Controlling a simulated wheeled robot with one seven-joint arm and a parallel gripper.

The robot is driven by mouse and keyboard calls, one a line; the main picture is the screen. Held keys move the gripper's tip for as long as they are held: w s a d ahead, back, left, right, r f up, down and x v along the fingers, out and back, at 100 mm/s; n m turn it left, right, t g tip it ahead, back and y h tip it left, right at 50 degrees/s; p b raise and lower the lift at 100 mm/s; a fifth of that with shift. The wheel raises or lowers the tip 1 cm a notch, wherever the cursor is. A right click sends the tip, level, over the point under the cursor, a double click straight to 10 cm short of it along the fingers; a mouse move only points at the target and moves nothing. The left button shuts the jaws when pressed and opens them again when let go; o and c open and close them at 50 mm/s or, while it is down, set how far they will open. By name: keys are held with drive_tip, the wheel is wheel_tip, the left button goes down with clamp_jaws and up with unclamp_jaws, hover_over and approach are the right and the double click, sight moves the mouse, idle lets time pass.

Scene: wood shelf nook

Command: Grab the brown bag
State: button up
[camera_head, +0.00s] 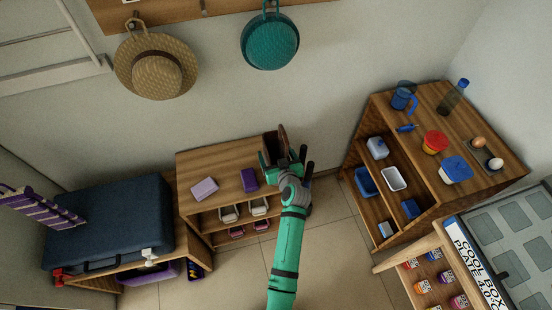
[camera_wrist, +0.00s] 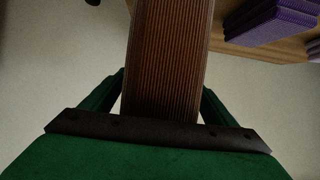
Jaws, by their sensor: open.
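The brown bag (camera_head: 270,143) stands at the right end of the low wooden shelf's top, partly hidden by my gripper (camera_head: 279,163). In the wrist view the brown bag (camera_wrist: 168,60) is a ribbed brown strip running down between the two green fingers. My gripper (camera_wrist: 162,105) is open, with a finger on each side of the bag. Gaps show beside the strip higher up; whether either finger touches it low down, I cannot tell.
A purple box (camera_head: 249,180) and a lilac box (camera_head: 204,188) lie on the same low shelf (camera_head: 200,165), left of the bag. A taller shelf unit (camera_head: 428,98) stands to the right.

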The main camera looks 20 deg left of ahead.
drive_tip(key=c, duration=1.1)
drive_tip(key=shift+w, duration=0.1)
drive_tip(key=shift+c, duration=0.7)
drive_tip(key=shift+r, duration=0.1)
